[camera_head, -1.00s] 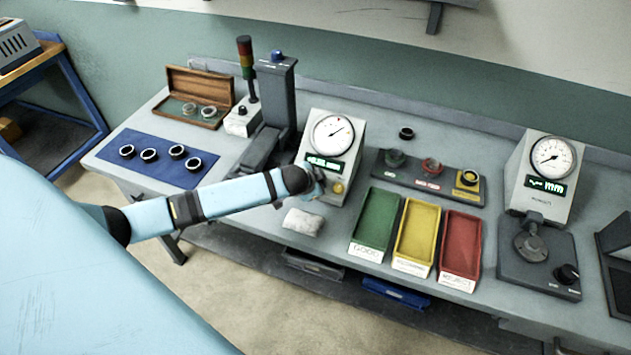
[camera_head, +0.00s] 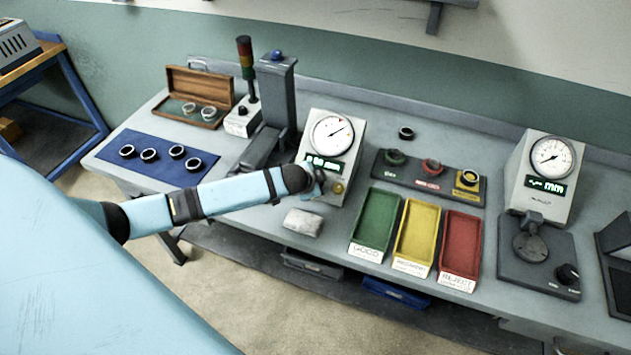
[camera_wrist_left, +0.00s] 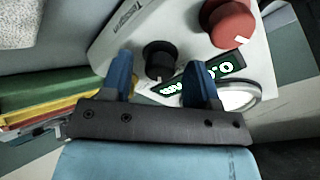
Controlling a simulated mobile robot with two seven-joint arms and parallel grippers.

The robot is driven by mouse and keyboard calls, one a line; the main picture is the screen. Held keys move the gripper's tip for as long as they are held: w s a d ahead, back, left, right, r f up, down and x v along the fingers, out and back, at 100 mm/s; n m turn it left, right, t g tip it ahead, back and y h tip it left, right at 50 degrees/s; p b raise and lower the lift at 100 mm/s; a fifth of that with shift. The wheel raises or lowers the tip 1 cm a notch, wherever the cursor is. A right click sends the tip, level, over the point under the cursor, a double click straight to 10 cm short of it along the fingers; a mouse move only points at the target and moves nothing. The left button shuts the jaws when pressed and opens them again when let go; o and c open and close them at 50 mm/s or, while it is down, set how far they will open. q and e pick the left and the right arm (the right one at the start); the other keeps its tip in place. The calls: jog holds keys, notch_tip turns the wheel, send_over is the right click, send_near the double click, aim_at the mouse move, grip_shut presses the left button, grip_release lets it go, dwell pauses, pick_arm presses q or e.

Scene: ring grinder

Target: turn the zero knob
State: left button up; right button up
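The middle gauge unit (camera_head: 333,140) is a pale box with a round white dial and a lit green display (camera_wrist_left: 202,74). In the left wrist view a black knob (camera_wrist_left: 159,60) stands out from its face, between my two blue fingers, with a gap visible on each side. I cannot read a label that marks it as the zero knob. The black knob is hidden there. My right gripper is out of view.
A red knob (camera_wrist_left: 231,22) is close to the black one in the wrist view. A white block (camera_head: 303,222) lies below my gripper. Green (camera_head: 375,222), yellow (camera_head: 417,232) and red (camera_head: 460,245) trays are to the right. A second gauge (camera_head: 548,165) stands far right.

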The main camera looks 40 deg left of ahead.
pick_arm(q)
jog(key=a+b+v, duration=0.1)
jog(key=v, duration=1.2)
jog(key=shift+s+d+r+b, duration=0.25)
jog(key=shift+d+r+b, duration=0.1)
jog(key=shift+d, duration=0.1)
jog(key=s+d+f+n+t+h, duration=0.2)
jog(key=s+d+f+n, duration=0.3)
jog(key=s+d+f, duration=0.9)
jog(key=s+d+h, duration=0.1)
jog(key=s, duration=0.3)
jog(key=shift+d+f+n+h, duration=0.25)
jog(key=shift+d+n+h, duration=0.05)
jog(key=shift+h, duration=0.1)
jog(key=shift+w, duration=0.1)
dwell(1.8)
